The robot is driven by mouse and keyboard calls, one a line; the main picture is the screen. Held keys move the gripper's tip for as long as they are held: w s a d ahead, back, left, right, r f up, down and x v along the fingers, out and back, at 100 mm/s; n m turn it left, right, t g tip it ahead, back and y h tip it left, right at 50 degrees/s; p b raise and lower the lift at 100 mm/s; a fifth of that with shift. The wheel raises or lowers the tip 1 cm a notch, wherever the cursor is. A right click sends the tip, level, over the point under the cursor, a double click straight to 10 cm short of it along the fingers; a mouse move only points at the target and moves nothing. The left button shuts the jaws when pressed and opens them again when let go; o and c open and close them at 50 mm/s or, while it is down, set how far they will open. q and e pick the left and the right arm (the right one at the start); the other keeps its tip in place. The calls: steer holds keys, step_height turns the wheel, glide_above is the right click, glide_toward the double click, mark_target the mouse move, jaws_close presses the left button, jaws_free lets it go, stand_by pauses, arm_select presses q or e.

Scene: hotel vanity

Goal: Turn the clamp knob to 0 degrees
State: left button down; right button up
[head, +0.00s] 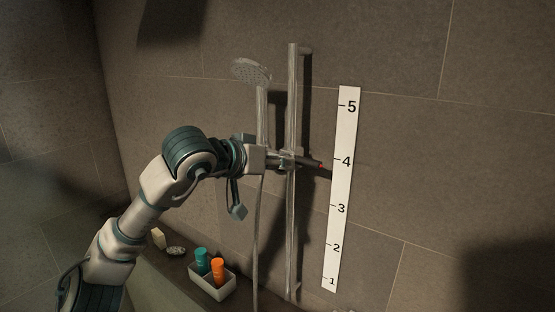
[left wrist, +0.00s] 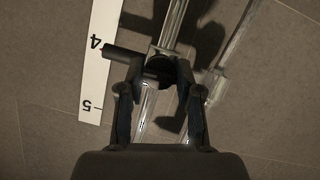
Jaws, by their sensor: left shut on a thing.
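The clamp (head: 288,160) sits on the vertical metal shower rail (head: 292,220) at about the 4 mark of the white scale (head: 345,190). A dark pointer with a red spot (head: 320,166) reaches right from the clamp to the scale. My left gripper (head: 272,159) is at the clamp from the left and is shut on the clamp knob. In the left wrist view, the two fingers of my left gripper (left wrist: 158,88) stand either side of the dark knob (left wrist: 158,68); its angle is hard to read. The right gripper is not in view.
A hand shower (head: 251,71) with its hose (head: 257,225) hangs just left of the rail. A small white caddy (head: 212,284) with a teal bottle (head: 201,261) and an orange bottle (head: 218,270) stands on the ledge below. The tiled wall is close behind the rail.

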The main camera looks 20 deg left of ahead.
arm_select(q)
steer(key=shift+a+n, duration=0.1)
steer(key=shift+n, duration=0.3)
steer(key=shift+n+h+p, duration=0.35)
steer(key=shift+n+h, duration=0.55)
steer(key=n+h, duration=0.1)
steer(key=n, duration=0.1)
steer(key=shift+w+a+f+n+h, duration=0.1)
steer(key=shift+n+h, duration=0.2)
steer(key=shift+n, duration=0.1)
steer(key=shift+n+h+b, duration=0.6)
steer(key=shift+n+b, duration=0.15)
steer(key=shift+n, duration=0.25)
steer(key=shift+f+n+t+h+b, duration=0.15)
steer(key=shift+n+h+b, duration=0.15)
steer(key=shift+n, duration=0.3)
steer(key=shift+n+t+h+b, duration=0.2)
steer(key=shift+n+b, duration=0.2)
steer(key=shift+n, duration=0.2)
steer(key=shift+a+n+t+h+b, duration=0.1)
steer(key=shift+n+t+h+b, duration=0.45)
steer(key=shift+n+b, duration=1.05)
steer(key=shift+n+p, duration=0.3)
steer(key=shift+n, duration=0.1)
